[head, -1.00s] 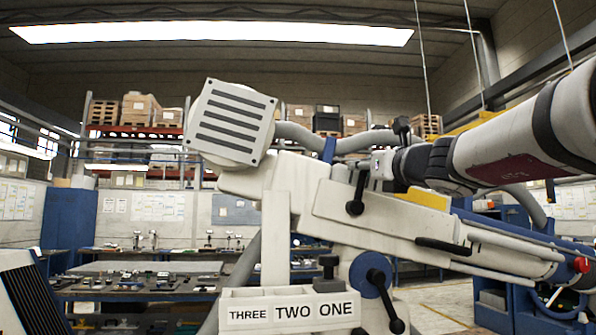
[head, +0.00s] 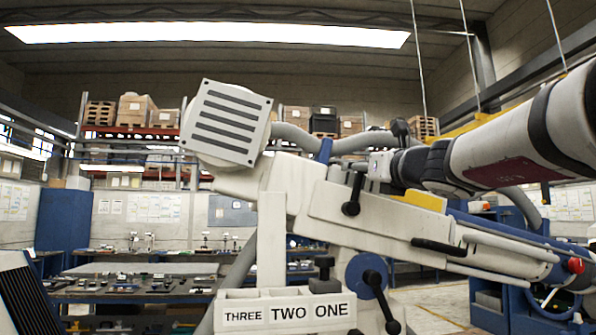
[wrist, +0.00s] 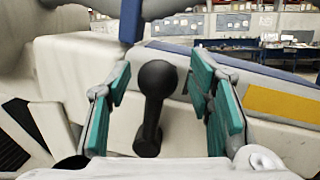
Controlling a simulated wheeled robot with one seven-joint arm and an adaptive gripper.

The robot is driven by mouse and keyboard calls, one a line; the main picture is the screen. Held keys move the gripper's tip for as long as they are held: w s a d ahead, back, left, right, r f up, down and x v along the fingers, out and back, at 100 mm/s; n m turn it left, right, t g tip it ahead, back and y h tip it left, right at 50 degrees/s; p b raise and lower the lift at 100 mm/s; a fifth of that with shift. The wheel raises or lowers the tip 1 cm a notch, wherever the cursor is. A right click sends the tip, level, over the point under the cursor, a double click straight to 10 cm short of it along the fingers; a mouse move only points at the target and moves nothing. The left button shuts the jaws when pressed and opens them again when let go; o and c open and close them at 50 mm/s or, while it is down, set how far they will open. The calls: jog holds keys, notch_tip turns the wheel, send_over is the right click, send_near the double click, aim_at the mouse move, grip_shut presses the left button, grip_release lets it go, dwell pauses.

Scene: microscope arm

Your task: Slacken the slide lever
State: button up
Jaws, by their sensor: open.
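A black lever (head: 354,193) with a round knob hangs on the side of the white sloping microscope arm (head: 375,222). I take it to be the slide lever. In the wrist view the lever (wrist: 151,108) stands nearly upright between the teal finger pads of my gripper (wrist: 162,100). The pads are apart, with a gap on each side of the lever. In the head view my gripper (head: 380,168) reaches in from the right, close to the lever. Its fingers are hard to make out there.
A black handle (head: 438,246) and a blue disc (head: 367,274) with another black lever (head: 383,300) sit lower on the microscope. A white box labelled THREE TWO ONE (head: 285,313) is below. A striped square head (head: 226,122) and grey hose (head: 292,136) are at upper left.

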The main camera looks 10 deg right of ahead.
jog(key=s+d+f, duration=0.1)
jog(key=s+f, duration=0.1)
jog(key=s, duration=0.9)
jog(key=shift+s, duration=0.4)
jog(key=s+a+f+n+g+y, duration=0.2)
jog(key=s+a+f+n+g, duration=0.2)
jog(key=a+f+n, duration=0.45)
jog(key=s+a+f+n+g+y, duration=0.2)
jog(key=s+a+f+n+g, duration=0.25)
jog(key=f+n, duration=0.75)
jog(key=s+d+f+n+g+h, duration=0.2)
jog(key=s+f+n, duration=0.4)
jog(key=f, duration=0.3)
jog(key=s+d+f+n+g+h, duration=0.2)
jog(key=s+f+n+g+h, duration=0.2)
jog(key=s+f+n, duration=0.3)
notch_tip(320, 180, down, 3)
jog(key=shift+s+r+n, duration=0.1)
jog(key=shift+s+n, duration=0.1)
jog(key=shift+n, duration=0.85)
